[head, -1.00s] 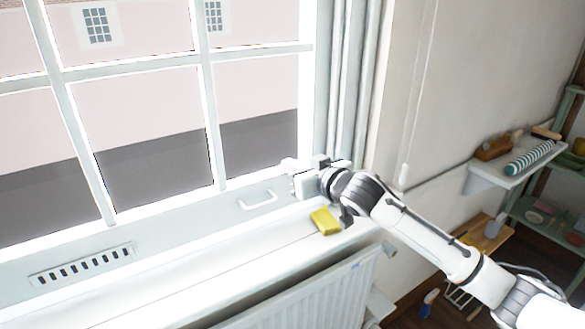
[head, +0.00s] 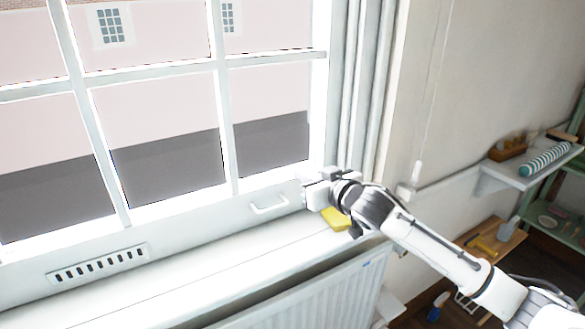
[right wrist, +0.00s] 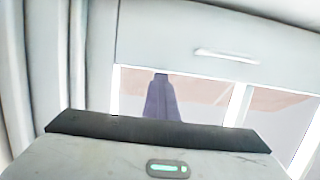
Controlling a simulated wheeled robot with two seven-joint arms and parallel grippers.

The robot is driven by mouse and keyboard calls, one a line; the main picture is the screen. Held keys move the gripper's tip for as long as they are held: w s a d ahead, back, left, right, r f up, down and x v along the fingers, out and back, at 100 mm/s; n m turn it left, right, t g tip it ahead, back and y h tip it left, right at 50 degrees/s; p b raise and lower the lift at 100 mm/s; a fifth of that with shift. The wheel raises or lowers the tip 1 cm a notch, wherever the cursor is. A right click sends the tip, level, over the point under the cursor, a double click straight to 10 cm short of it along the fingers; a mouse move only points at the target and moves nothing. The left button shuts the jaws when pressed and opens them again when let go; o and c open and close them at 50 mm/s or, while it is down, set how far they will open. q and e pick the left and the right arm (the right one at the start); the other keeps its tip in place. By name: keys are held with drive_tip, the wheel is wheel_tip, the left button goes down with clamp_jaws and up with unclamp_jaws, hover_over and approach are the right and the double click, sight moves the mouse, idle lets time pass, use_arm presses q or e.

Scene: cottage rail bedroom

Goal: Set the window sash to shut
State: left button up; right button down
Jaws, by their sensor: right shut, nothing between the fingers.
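The white window sash (head: 226,130) has several panes and a wide bottom rail just above the sill. A white bar handle (head: 270,205) is on that rail; it also shows in the right wrist view (right wrist: 228,55). I cannot tell whether a gap is under the rail. My right gripper (head: 305,194) is shut and empty, just right of the handle and a little higher in the head view. I see no contact with the handle. Its fingertips are not clear in the right wrist view. My left gripper is not in view.
A yellow sponge-like block (head: 335,219) lies on the white sill (head: 215,252) under my right gripper. A radiator (head: 320,288) stands below. A slotted vent (head: 98,264) is at the left. A wall shelf (head: 521,171) holds small items at the right.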

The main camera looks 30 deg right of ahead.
drive_tip(key=shift+s+f, duration=0.15)
drive_tip(key=shift+f, duration=0.5)
wheel_tip(320, 180, up, 5)
drive_tip(key=shift+f+p, duration=0.15)
drive_tip(key=shift+p, duration=0.85)
drive_tip(key=d+r+b+v, duration=0.1)
drive_tip(key=v, duration=0.9)
drive_tip(key=shift+a, duration=0.5)
drive_tip(key=shift+f, duration=0.1)
